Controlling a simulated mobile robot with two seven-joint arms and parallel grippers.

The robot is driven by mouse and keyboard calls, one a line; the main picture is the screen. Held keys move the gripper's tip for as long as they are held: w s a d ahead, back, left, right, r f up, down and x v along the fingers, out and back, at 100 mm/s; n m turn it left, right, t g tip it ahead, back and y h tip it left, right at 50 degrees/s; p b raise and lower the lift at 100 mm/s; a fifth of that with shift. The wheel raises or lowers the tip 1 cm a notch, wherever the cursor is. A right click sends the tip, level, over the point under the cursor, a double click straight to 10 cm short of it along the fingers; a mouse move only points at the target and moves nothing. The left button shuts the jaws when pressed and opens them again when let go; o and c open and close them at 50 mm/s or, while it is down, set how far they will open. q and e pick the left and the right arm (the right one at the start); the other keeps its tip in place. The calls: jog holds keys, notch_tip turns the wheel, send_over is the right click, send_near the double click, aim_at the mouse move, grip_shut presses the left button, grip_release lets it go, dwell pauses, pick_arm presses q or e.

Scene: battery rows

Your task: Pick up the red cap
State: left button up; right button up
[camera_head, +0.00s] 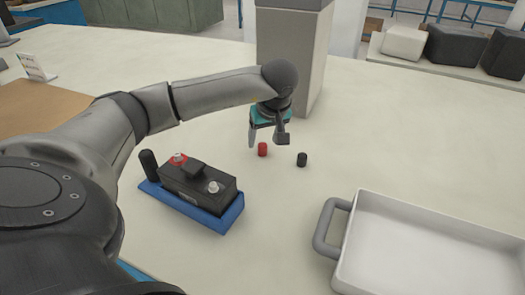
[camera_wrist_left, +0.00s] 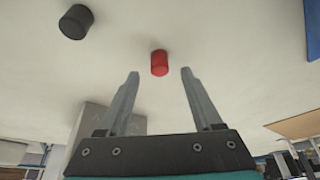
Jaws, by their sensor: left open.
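The red cap (camera_head: 263,149) is a small red cylinder standing on the pale table. My left gripper (camera_head: 267,143) is above and around it in the head view, its fingers pointing down. In the left wrist view the red cap (camera_wrist_left: 159,63) shows between and just beyond the tips of the open, empty fingers (camera_wrist_left: 160,73). I cannot tell whether a finger touches it. A black cap (camera_head: 302,159) stands a little to the right; it also shows in the left wrist view (camera_wrist_left: 76,22). My right gripper is in neither view.
A black battery (camera_head: 197,186) with a red terminal and a light one sits in a blue tray (camera_head: 223,221), left of the caps. A white bin (camera_head: 345,235) with a grey handle stands at the right front. A grey column (camera_head: 285,50) rises behind my gripper.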

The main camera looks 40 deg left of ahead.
pick_arm(q)
jog(key=shift+x, duration=1.1)
grip_shut()
